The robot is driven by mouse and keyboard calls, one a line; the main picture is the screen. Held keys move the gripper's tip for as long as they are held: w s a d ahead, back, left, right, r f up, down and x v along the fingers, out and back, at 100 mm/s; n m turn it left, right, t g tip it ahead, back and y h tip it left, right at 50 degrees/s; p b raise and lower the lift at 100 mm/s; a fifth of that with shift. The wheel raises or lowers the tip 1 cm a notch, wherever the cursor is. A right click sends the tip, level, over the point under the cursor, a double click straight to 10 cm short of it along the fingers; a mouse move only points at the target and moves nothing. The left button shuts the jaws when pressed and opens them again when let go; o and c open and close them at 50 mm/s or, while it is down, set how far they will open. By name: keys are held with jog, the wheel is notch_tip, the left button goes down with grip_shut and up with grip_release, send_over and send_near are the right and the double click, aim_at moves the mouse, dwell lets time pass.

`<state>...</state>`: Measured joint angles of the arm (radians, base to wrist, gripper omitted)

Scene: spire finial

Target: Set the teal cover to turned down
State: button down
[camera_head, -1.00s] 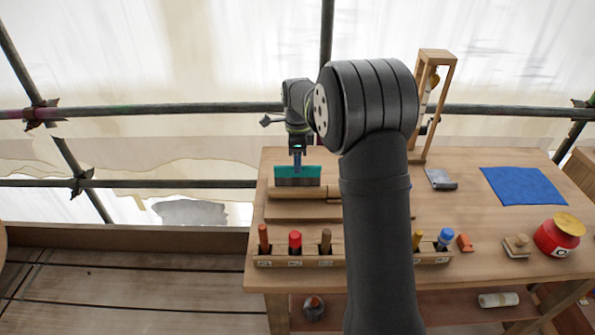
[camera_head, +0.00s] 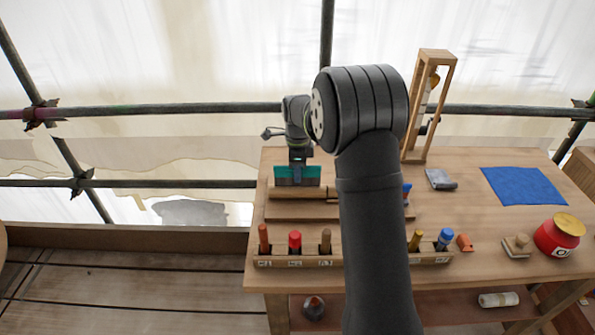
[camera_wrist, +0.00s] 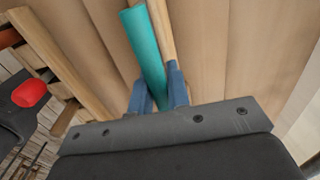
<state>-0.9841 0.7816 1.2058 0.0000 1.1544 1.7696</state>
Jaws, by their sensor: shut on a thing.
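The teal cover (camera_head: 285,176) shows in the head view as a teal panel standing over a wooden bar at the left of the workbench. In the wrist view it is a long teal strip (camera_wrist: 146,52) running up from between the fingers. My gripper (camera_head: 298,163) is above it, pointing down. In the wrist view the two blue fingers of my gripper (camera_wrist: 158,92) are shut on the teal cover. The fingers hide part of its upper edge.
A wooden rack (camera_head: 328,261) of several coloured-handled tools lines the bench front. A tall wooden frame (camera_head: 452,100) stands at the back. A blue cloth (camera_head: 523,186), a grey block (camera_head: 440,179) and a red jar (camera_head: 559,236) lie right. Scaffold poles run behind.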

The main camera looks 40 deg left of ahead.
aim_at(297, 184)
jog(key=shift+w+a+f+g+h, duration=0.1)
jog(key=shift+w+a+g+h, duration=0.4)
jog(key=shift+g+h, duration=0.3)
jog(key=shift+w+a+f+g+h, duration=0.15)
jog(key=shift+w+a+g+h, duration=0.15)
jog(key=shift+g+h, duration=0.35)
jog(key=shift+w+a+f+g+h, duration=0.15)
jog(key=shift+w+a+g+h, duration=0.15)
jog(key=shift+g+h, duration=0.35)
jog(key=c, duration=1.5)
grip_release()
jog(key=shift+o, duration=0.2)
jog(key=shift+r, duration=0.1)
